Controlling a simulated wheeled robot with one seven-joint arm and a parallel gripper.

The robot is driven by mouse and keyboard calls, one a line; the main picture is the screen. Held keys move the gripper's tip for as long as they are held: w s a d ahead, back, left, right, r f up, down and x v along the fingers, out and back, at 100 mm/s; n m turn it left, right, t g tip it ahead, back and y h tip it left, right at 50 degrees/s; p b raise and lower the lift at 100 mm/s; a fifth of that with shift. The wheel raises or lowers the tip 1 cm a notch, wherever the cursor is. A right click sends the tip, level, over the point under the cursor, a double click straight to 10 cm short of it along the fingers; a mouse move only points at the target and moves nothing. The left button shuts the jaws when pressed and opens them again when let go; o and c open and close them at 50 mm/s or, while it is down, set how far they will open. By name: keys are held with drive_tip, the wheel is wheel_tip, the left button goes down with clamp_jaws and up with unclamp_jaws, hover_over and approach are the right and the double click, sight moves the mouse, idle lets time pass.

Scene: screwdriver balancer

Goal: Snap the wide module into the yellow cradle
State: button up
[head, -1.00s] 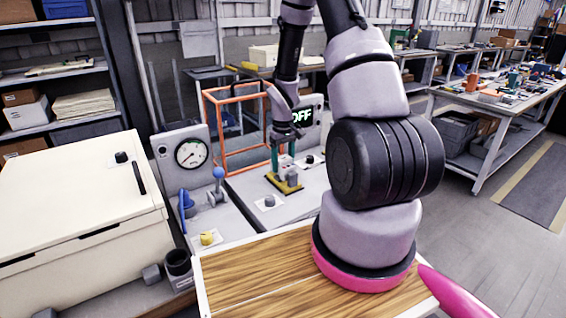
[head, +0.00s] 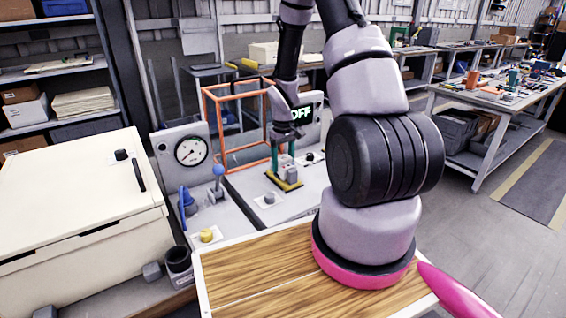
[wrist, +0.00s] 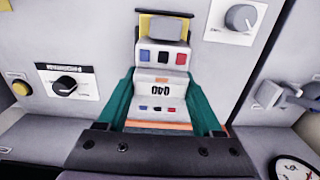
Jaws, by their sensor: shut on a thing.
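My gripper (head: 284,152), with teal fingers, points down at the yellow cradle (head: 272,177) on the grey panel. In the wrist view my gripper (wrist: 160,108) has a finger on each side of the wide module (wrist: 160,84) and is shut on it. The module is pale grey, with blue, dark and red squares and an upside-down "040" label. The yellow cradle shows beyond the module's far end (wrist: 143,24). In the head view the module (head: 287,163) is small and partly covered by the fingers. I cannot tell whether it is fully seated.
A gauge (head: 190,150) and blue-knobbed lever (head: 218,172) are to the left. A grey knob (wrist: 240,18) and black dial (wrist: 66,86) flank the cradle. A wooden-topped surface (head: 255,262) lies in front.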

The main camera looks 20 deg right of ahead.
drive_tip(key=shift+w+f, duration=0.1)
drive_tip(key=shift+f, duration=0.2)
clamp_jaws()
idle(0.5)
drive_tip(key=o, duration=1.6)
unclamp_jaws()
wheel_tip(320, 180, up, 11)
drive_tip(key=shift+f, duration=0.15)
drive_tip(key=s+a+r+m+t, duration=0.2)
drive_tip(key=s+r, duration=0.2)
drive_tip(key=r, duration=0.6)
drive_tip(key=s+a+r+m+t, duration=0.1)
drive_tip(key=s+a+r+t, duration=0.15)
drive_tip(key=r, duration=0.85)
drive_tip(key=s+a+r+m+t, duration=0.1)
drive_tip(key=s+r, duration=0.2)
drive_tip(key=s, duration=0.1)
drive_tip(key=s+a+r+m+y, duration=0.1)
drive_tip(key=s+r, duration=0.2)
drive_tip(key=s, duration=0.2)
drive_tip(key=s+a+r+m+t+y, duration=0.1)
drive_tip(key=s+r, duration=0.3)
drive_tip(key=s, duration=0.1)
drive_tip(key=shift+s+a+t, duration=0.2)
drive_tip(key=shift+t, duration=0.15)
